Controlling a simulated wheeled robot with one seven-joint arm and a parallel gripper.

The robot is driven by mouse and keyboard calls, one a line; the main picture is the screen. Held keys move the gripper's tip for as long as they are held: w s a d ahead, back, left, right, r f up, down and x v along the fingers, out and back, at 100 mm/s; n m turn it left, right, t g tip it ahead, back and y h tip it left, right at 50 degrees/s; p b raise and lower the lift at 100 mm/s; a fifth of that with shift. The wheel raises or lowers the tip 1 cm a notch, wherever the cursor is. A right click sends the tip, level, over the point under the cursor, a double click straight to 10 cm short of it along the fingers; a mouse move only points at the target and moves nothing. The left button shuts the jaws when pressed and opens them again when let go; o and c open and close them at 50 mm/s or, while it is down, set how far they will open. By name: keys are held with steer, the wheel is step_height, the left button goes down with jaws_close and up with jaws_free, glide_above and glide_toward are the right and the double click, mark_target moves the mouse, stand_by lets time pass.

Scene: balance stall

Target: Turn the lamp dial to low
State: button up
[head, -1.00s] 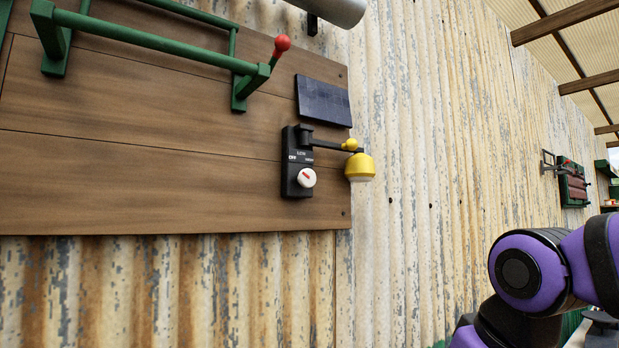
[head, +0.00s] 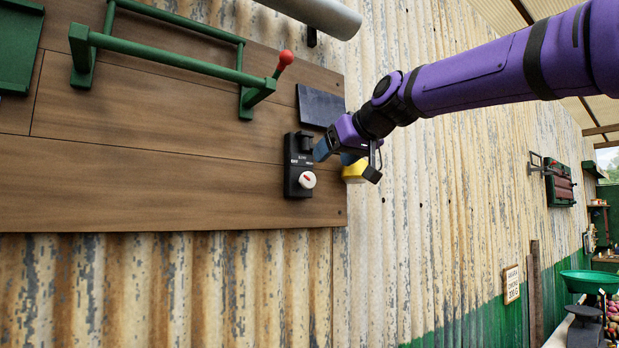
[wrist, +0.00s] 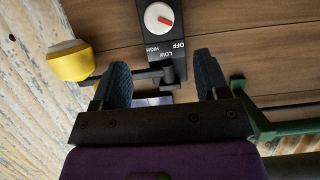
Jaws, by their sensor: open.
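The lamp dial (head: 307,180) is a white round knob with a red mark on a black plate (head: 291,188) on the wooden board. In the wrist view the dial (wrist: 158,17) is at the top, beyond my fingertips; its red mark slants toward the OFF label, with LOW and HIGH beside it. The yellow lamp (head: 354,172) is partly hidden by my gripper (head: 329,151) in the head view, and shows whole in the wrist view (wrist: 70,61). My gripper (wrist: 162,75) is open and empty, with the lamp's black bracket seen between its fingers. Contact cannot be told.
A dark panel (head: 320,106) is above the dial plate. A green rail (head: 165,58) with a red-knobbed lever (head: 286,58) is at the upper left, and a grey cylinder (head: 325,15) at the top. The board below and left of the dial is clear.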

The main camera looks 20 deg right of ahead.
mark_target(310, 177)
steer(key=x, duration=1)
steer(key=shift+f, duration=0.1)
steer(key=c, duration=0.9)
